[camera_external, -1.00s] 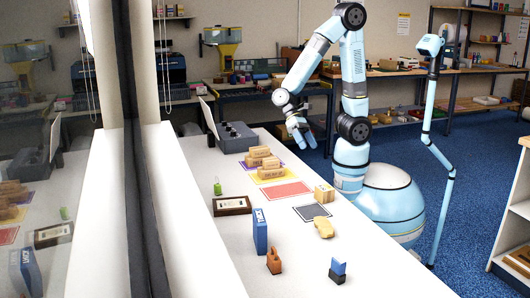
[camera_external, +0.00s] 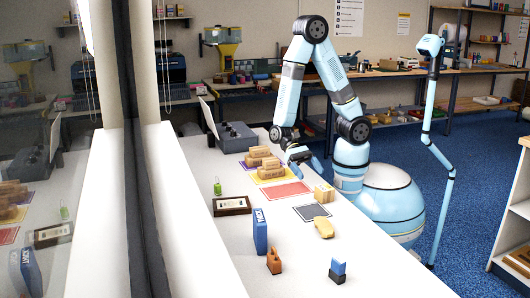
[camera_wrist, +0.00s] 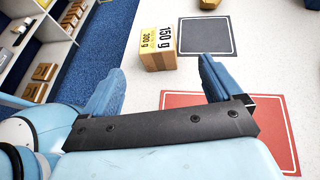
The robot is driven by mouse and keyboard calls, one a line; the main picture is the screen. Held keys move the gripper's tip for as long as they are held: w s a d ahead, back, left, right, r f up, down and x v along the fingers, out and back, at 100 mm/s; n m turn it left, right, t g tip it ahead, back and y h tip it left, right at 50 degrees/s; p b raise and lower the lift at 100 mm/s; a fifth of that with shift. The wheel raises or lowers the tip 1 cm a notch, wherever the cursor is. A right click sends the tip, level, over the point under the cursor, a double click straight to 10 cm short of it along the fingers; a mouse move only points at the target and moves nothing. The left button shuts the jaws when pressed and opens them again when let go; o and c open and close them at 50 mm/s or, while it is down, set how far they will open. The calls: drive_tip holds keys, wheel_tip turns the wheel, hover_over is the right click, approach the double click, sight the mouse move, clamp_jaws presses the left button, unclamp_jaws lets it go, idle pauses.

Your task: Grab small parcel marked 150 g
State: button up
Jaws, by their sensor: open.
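The small parcel (camera_wrist: 158,50) is a tan carton box with a printed face reading "150 g" and a second line that looks like "200 g" or "300 g". It stands on the white table beside the dark mat (camera_wrist: 207,37). In the external view the parcel (camera_external: 324,193) is right of the red mat (camera_external: 286,191). My gripper (camera_wrist: 160,84) is open and empty, its two blue fingers spread. In the wrist view the parcel lies just beyond the fingertips, between their lines, apart from them. In the external view my gripper (camera_external: 304,160) hangs low behind the parcel, above the table's far part.
Several brown parcels (camera_external: 271,164) stand stacked on yellow and purple mats left of my gripper. The red mat is bare.

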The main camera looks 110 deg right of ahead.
sight(321, 186)
drive_tip(key=shift+s+x, duration=0.1)
drive_tip(key=shift+x, duration=2.05)
drive_tip(key=shift+s+x, duration=0.15)
drive_tip(key=shift+x, duration=1.95)
drive_tip(key=c, duration=1.2)
